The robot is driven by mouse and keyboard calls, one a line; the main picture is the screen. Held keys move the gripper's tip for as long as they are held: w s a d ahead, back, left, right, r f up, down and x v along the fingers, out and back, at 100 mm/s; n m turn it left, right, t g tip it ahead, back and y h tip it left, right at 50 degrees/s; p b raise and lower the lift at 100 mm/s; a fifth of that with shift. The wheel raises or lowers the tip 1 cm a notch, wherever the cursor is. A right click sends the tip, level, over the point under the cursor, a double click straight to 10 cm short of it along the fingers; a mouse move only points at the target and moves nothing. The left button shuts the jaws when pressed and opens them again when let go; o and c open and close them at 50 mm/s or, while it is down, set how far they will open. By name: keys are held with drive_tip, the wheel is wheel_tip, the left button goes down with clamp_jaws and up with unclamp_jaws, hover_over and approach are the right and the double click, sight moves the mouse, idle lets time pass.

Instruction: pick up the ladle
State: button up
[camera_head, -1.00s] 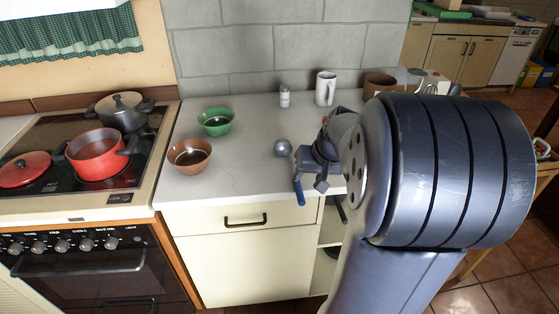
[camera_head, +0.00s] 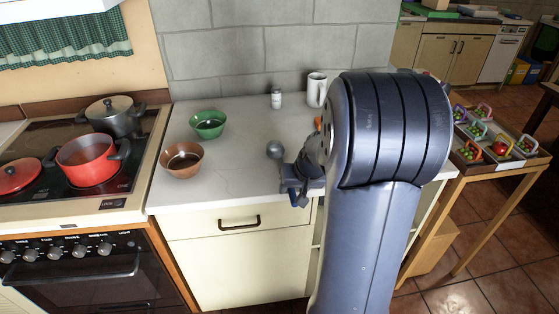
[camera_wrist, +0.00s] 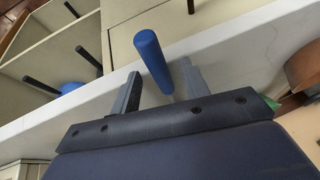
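The ladle (camera_head: 275,149) lies on the white countertop near its front edge in the head view. Its round grey bowl shows, while most of its handle is hidden behind my gripper (camera_head: 300,188). In the wrist view the blue handle (camera_wrist: 152,62) sticks out past the counter edge. It lies between the two grey fingers of my gripper (camera_wrist: 161,66), with gaps visible on both sides. The gripper is open and holds nothing.
A brown bowl (camera_head: 182,161) and a green bowl (camera_head: 208,124) stand left of the ladle. A shaker (camera_head: 276,98) and a white mug (camera_head: 316,90) stand behind. The stove with a red pot (camera_head: 87,160) is at left. A wooden table (camera_head: 480,172) holds several small items at right.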

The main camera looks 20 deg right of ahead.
clamp_jaws()
drive_tip(key=shift+r, duration=0.1)
idle(0.4)
